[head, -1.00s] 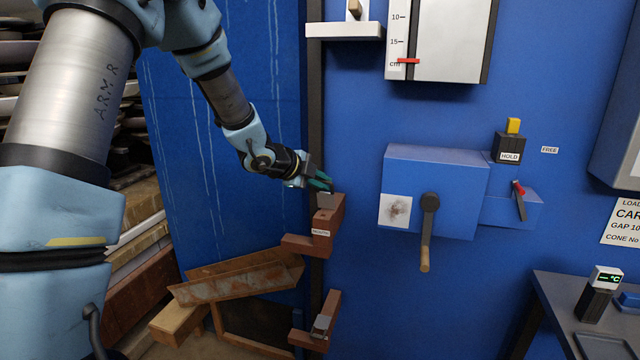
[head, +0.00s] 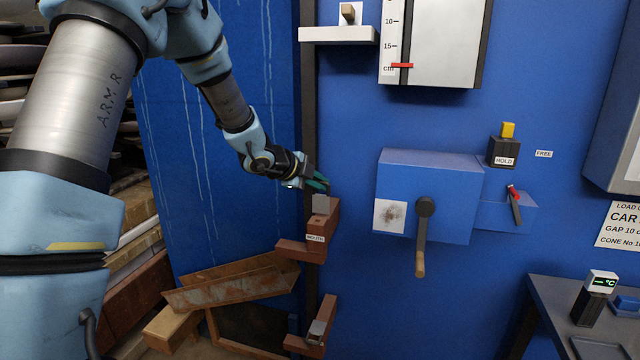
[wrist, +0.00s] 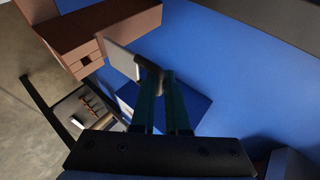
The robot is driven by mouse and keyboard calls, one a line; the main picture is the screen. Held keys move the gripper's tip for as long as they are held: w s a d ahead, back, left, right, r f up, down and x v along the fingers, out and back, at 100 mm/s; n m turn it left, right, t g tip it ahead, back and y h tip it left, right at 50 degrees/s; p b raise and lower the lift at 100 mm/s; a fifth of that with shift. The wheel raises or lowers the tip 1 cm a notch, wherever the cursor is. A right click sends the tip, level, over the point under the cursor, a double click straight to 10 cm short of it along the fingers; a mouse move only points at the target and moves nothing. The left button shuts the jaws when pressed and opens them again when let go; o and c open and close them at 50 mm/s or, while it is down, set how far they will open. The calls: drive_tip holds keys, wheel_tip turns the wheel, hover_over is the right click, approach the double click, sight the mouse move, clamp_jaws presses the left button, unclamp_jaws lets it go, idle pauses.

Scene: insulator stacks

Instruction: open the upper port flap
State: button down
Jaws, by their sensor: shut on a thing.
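The upper port flap (head: 320,204) is a small grey plate at the top of the upper brown port block (head: 325,226), which carries a white label. In the head view it looks raised, facing the camera. My gripper (head: 319,183) is just above it with its teal fingers close together. In the wrist view the flap (wrist: 121,60) stands out from the brown block (wrist: 110,30). The gripper (wrist: 158,88) is shut on the grey tab at its edge. The port's mouth is not clearly visible.
A lower brown block with a grey plate (head: 317,329) sits below on the same dark post. A blue box with a crank handle (head: 421,240) is to the right. Rusty beams (head: 230,285) lie at lower left. A white shelf (head: 338,35) is above.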

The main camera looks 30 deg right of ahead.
drive_tip(key=shift+s+d+f, duration=0.1)
drive_tip(key=shift+s+f, duration=0.1)
drive_tip(key=shift+s, duration=0.05)
drive_tip(key=c, duration=0.9)
unclamp_jaws()
drive_tip(key=b+v, duration=0.1)
drive_tip(key=v, duration=1)
drive_tip(key=shift+w, duration=0.2)
